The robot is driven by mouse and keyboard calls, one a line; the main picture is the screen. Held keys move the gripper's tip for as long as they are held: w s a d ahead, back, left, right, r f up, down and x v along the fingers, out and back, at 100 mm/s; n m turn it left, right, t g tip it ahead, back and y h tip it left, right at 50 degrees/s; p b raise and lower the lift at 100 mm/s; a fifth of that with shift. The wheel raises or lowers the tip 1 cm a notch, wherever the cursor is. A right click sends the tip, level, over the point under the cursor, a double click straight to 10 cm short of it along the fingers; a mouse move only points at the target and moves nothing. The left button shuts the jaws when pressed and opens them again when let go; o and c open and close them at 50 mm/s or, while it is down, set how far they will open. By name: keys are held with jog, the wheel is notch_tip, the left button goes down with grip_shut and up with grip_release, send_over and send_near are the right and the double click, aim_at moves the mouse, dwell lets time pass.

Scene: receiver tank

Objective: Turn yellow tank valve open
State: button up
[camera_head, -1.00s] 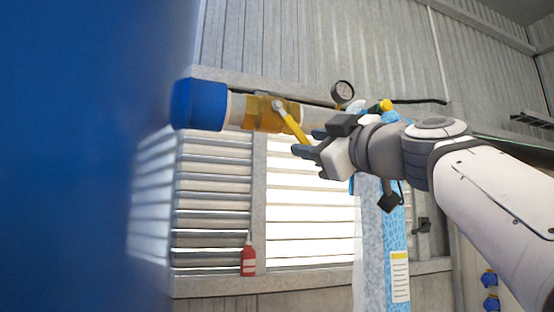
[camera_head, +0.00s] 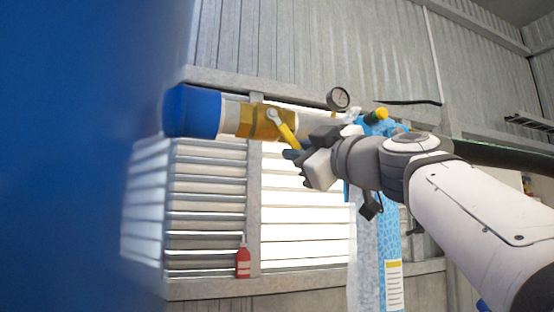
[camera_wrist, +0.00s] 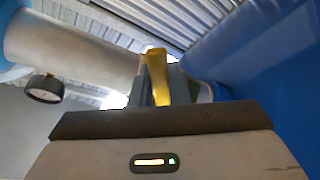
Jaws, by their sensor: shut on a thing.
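The yellow valve body (camera_head: 258,121) sits on a pale pipe (camera_head: 232,117) that ends in a blue cap (camera_head: 193,111). Its yellow handle (camera_head: 287,131) slants down and to the right from a round pivot. My gripper (camera_head: 294,154) is at the handle's lower end, and its fingers hide that end in the head view. In the wrist view the yellow handle (camera_wrist: 157,75) stands between the two fingers of my gripper (camera_wrist: 155,90), which are shut on it. The pipe (camera_wrist: 85,55) runs behind it there.
A pressure gauge (camera_head: 339,98) stands on the pipe to the right. A blue patterned cloth (camera_head: 389,240) hangs below and right of my gripper. A red bottle (camera_head: 243,260) stands on the window ledge (camera_head: 300,284). A large blue surface (camera_head: 80,160) fills the left side.

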grip_shut()
jog(key=shift+d+n+b, duration=0.15)
jog(key=shift+n+b, duration=0.25)
jog(key=shift+b, duration=0.1)
jog(key=shift+w+d+r+n+g+b, duration=0.2)
jog(key=shift+r+n+g+b, duration=0.1)
jog(key=shift+n+g+b, duration=0.25)
jog(key=o, duration=0.7)
grip_release()
jog(key=shift+s, duration=0.1)
jog(key=shift+o, duration=0.2)
jog(key=b+v, duration=0.4)
jog(key=v, duration=0.3)
jog(key=shift+s+f, duration=0.2)
jog(key=shift+s, duration=0.2)
jog(key=shift+d, duration=0.1)
jog(key=shift+c, duration=0.5)
